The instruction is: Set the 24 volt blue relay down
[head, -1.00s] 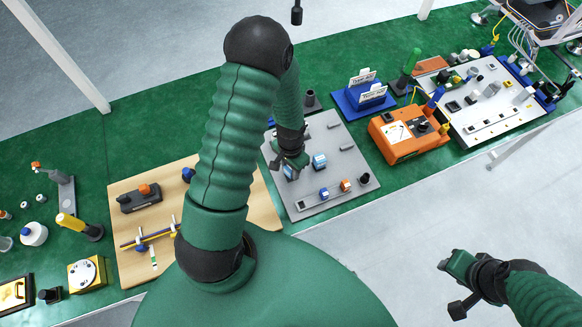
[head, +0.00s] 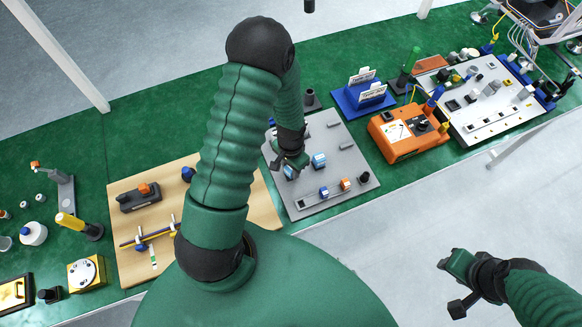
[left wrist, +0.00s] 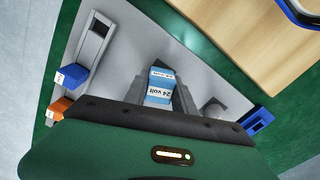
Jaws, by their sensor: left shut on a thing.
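The 24 volt blue relay (left wrist: 160,86) is a blue and white block with "24 volt" on its label. In the left wrist view it sits between the two fingers of my left gripper (left wrist: 160,98). In the head view my left gripper (head: 290,167) is low over the grey plate (head: 329,131), shut on this relay (head: 289,173). I cannot tell whether the relay touches the plate. Another blue relay (head: 319,160) stands on the plate just right of the gripper. My right gripper (head: 457,268) is off the table at lower right; its jaw state is unclear.
A small blue block (head: 323,193) and an orange block (head: 345,184) stand near the plate's front edge. A wooden board (head: 129,256) lies left of the plate. A blue card stand (head: 364,101) and an orange meter (head: 408,132) are to the right.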

